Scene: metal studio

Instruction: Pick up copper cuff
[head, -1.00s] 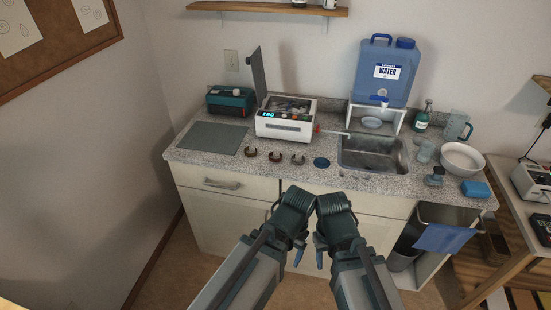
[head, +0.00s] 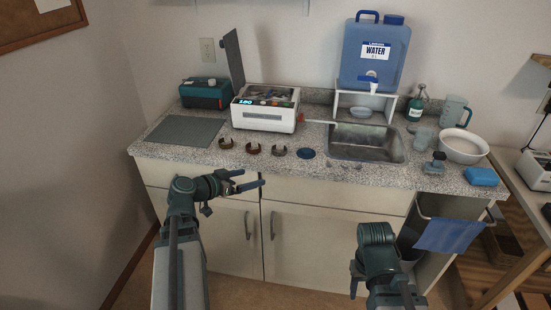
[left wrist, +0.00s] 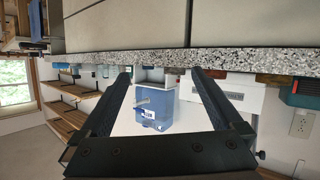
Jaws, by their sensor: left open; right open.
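Three small C-shaped cuffs stand in a row near the counter's front: a left cuff (head: 225,143), a middle cuff (head: 252,148) and a right cuff (head: 278,151). All look brownish, and I cannot tell surely which is copper. My left gripper (head: 249,179) is open and empty, in front of the counter's front edge and below the cuffs in the picture. Its two fingers point right and are apart from everything. In the left wrist view, the open left gripper (left wrist: 161,74) shows nothing held. My right gripper (head: 355,281) is low before the cabinet, its fingers partly hidden.
The speckled counter (head: 180,153) holds a green-grey mat (head: 185,131), a white open-lidded device (head: 265,112), a dark blue disc (head: 306,153) and a sink (head: 365,143). A water jug (head: 375,55) stands behind on a white stand. A blue towel (head: 446,235) hangs at right.

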